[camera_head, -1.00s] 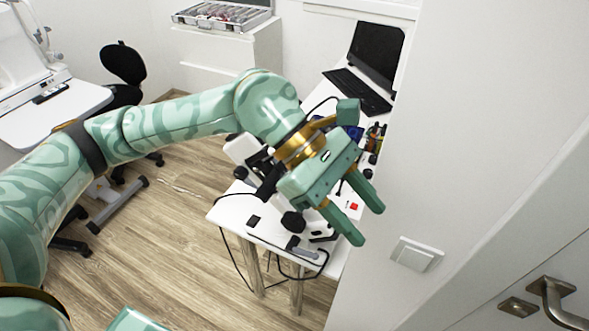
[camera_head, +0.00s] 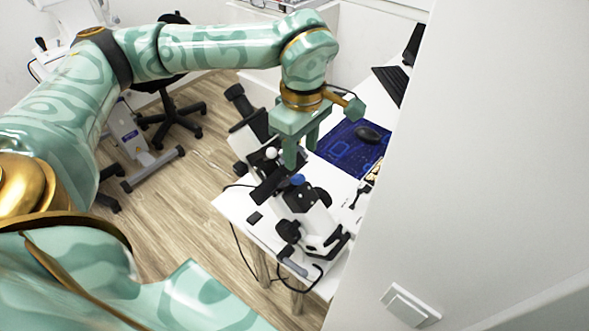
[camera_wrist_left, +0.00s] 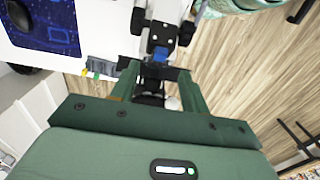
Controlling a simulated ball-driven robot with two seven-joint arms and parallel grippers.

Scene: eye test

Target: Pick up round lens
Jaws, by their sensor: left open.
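I cannot make out a round lens in either view. My left gripper (camera_head: 301,152) hangs fingers down over the white table (camera_head: 236,205), its two fingers apart with nothing seen between them. It is just above a black and white optical instrument (camera_head: 312,218) with a blue knob (camera_head: 298,180). In the left wrist view, the open fingers of the left gripper (camera_wrist_left: 158,84) frame part of this instrument, with a blue part (camera_wrist_left: 160,54) beyond them. Whether the fingers touch it, I cannot tell. My right gripper is not in view.
A blue patterned mat (camera_head: 340,150) with a black mouse (camera_head: 369,133) lies behind the instrument, and a keyboard (camera_head: 391,84) farther back. A wall (camera_head: 480,160) with a switch (camera_head: 408,304) closes the right side. A black chair (camera_head: 180,125) stands left on the wooden floor.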

